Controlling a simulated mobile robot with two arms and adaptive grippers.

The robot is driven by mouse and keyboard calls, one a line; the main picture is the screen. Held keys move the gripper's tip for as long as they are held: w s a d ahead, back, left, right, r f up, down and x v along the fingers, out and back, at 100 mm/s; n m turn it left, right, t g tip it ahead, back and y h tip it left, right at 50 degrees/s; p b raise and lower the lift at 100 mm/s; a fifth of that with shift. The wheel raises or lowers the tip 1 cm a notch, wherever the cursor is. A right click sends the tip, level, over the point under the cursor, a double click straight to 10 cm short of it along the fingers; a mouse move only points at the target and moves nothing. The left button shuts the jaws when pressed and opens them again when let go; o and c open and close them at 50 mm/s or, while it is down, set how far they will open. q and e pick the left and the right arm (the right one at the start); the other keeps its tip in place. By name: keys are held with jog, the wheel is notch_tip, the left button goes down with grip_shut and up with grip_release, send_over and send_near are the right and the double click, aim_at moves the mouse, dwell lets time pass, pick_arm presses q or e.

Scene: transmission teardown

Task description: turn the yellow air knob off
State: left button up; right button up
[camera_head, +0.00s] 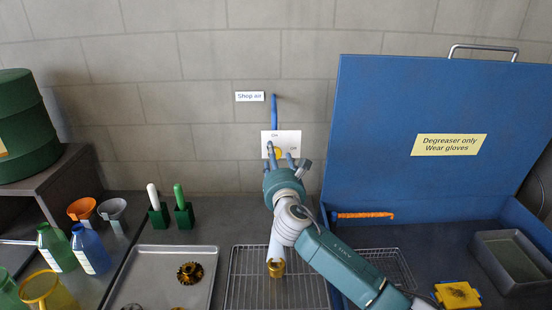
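The yellow air knob (278,152) sits on a white plate (294,137) on the block wall. The plate has a label at its top and another at its right, too small to read surely. A blue air pipe (275,110) runs down to it beside the "Shop air" sign (249,97). My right gripper (281,158) is at the knob, its fingers apart with yellow showing between them. The gripper partly hides the knob and its pointing direction. I cannot tell whether the fingers touch it. My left gripper is not in view.
A blue degreaser basin's raised lid (415,90) stands right of the arm. Below lie a wire rack (245,280) with a golden part and a metal tray (150,265) with a gear. Bottles and funnels stand at left. The wall left of the plate is clear.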

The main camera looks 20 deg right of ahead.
jog(key=shift+f, duration=0.1)
jog(key=c, duration=1.1)
jog(key=shift+c, duration=0.2)
